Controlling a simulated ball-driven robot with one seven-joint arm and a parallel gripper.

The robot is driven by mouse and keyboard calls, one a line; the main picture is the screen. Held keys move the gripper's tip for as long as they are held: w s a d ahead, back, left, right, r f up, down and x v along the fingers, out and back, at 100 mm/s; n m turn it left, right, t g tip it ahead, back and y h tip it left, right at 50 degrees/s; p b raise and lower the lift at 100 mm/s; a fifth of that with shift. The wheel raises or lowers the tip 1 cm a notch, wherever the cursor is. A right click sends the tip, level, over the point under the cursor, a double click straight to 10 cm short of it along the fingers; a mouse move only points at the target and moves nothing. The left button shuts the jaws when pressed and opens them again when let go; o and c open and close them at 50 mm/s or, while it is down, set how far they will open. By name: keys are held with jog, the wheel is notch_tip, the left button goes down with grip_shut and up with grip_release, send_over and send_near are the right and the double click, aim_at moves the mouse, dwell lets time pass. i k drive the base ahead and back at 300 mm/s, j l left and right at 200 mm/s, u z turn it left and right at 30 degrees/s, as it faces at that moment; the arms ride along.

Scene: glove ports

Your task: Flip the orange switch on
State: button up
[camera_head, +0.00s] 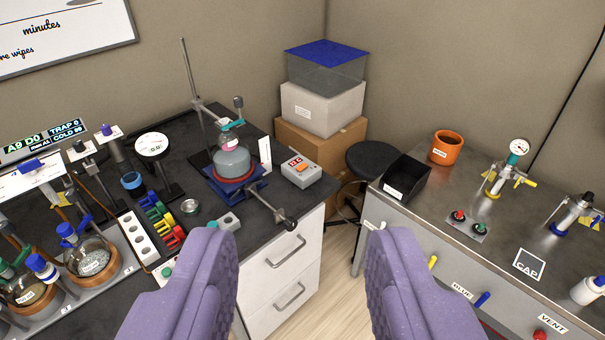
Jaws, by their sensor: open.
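A small grey control box (300,169) sits on the dark bench top, just right of the flask stand. Whether the switch is on or off is too small to tell. My gripper (302,240) is open and empty, its two purple fingers wide apart at the bottom of the view. The control box appears in the gap between the fingers, farther off, and nothing touches it.
A flask (231,158) on a blue jack with a metal rod stands left of the box. A clamp-like rod (285,217) sticks out over the bench edge. White drawers (288,268) are below. A steel bench (455,205) stands right, with floor between.

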aim_at(300, 168)
jog(key=i+j, duration=0.1)
jog(key=i, duration=2.05)
jog(key=l+z, duration=0.05)
jog(key=l, duration=0.05)
